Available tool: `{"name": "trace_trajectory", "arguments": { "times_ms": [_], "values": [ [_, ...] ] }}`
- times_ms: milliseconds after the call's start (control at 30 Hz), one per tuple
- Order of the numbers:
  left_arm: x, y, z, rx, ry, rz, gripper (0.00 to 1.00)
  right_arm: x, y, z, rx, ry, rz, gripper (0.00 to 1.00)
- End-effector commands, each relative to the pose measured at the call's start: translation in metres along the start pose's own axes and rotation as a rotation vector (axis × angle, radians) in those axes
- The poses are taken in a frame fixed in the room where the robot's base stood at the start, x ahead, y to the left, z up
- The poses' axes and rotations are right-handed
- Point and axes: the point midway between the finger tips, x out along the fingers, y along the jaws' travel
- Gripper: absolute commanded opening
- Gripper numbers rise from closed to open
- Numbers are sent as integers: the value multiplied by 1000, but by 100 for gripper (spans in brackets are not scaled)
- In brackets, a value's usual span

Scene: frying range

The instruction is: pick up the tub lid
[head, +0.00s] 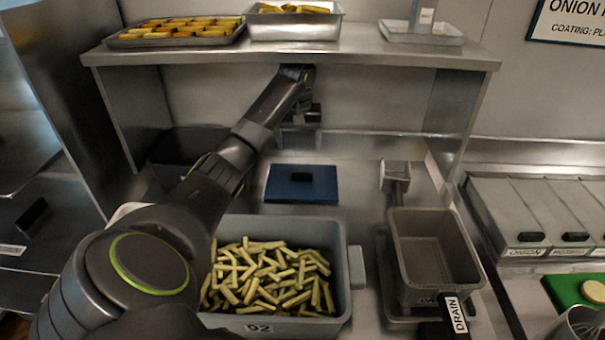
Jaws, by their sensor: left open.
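My left arm reaches in from the left over the tub. My left gripper (302,117) is open and empty, above and behind the lid, under the raised shelf. It does not touch the handle. Its fingers are dark and small in the picture. My right gripper is not in view.
The steel shelf (400,58) spans above the lid and holds trays of food. A fry basket (432,254) stands right of the tub, with its "DRAIN" label in front. Lidded steel bins (540,205) stand at the far right. Bare counter lies between lid and basket.

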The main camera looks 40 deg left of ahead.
Motion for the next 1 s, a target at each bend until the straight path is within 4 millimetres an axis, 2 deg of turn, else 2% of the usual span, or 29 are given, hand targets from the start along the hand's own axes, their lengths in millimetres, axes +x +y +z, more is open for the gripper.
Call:
{"name": "trace_trajectory", "arguments": {
  "times_ms": [133, 400, 633, 833, 1000],
  "values": [
    [14, 0, 1, 0, -4, -1, 80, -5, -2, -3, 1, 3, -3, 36],
    [58, 1, 1, -1, -4, 0, 80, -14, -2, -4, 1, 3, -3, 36],
    [75, 3, 2, 0, -5, -1, 80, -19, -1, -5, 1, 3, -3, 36],
    [106, 9, 4, -1, -4, -1, 80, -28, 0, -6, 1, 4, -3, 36],
    [119, 8, 4, 1, -1, -1, 80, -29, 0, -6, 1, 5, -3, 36]
  ]
}}
